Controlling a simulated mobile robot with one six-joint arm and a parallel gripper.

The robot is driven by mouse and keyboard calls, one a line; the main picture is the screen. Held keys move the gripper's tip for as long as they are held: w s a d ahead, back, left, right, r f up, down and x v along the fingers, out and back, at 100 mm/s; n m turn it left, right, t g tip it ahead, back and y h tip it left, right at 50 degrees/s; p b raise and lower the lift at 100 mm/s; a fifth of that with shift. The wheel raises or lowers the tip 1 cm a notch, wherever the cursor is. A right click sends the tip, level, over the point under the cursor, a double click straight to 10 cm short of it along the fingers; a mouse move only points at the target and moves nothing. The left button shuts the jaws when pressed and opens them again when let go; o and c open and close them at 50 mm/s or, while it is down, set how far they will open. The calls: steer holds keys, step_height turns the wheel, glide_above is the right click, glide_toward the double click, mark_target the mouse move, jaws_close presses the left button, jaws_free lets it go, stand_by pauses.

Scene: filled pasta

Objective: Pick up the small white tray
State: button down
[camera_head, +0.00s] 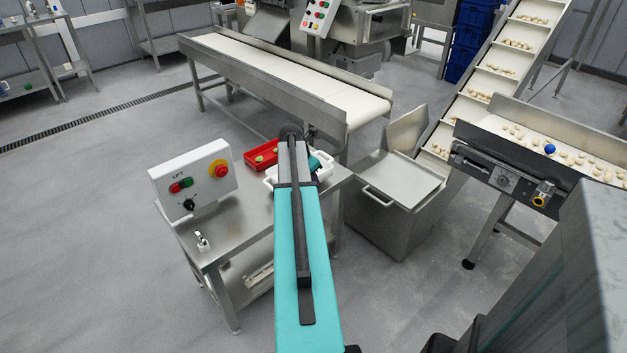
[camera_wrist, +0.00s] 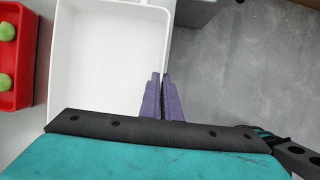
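The small white tray (camera_wrist: 108,45) is empty in the part the wrist view shows. Its near side is hidden by my wrist. In the head view its white rim (camera_head: 326,171) shows on both sides of my arm, on the steel table. The purple fingers of my gripper (camera_wrist: 161,78) are at the tray's right wall, one on the inner side and one on the outer side. They are close together, with the thin wall between them. In the head view the fingers are hidden behind my teal arm.
A red tray (camera_head: 262,155) with green pieces stands left of the white tray. The lift control box (camera_head: 194,178) stands on the left of the steel table (camera_head: 237,222). A conveyor (camera_head: 290,75) runs behind, and a steel bin (camera_head: 401,180) stands to the right.

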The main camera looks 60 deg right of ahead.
steer(key=s+a+r, duration=0.1)
steer(key=s+a, duration=0.4)
steer(key=a, duration=0.8)
steer(key=shift+a+r, duration=0.15)
steer(key=shift+r, duration=0.05)
steer(key=shift+s, duration=0.1)
stand_by(0.5)
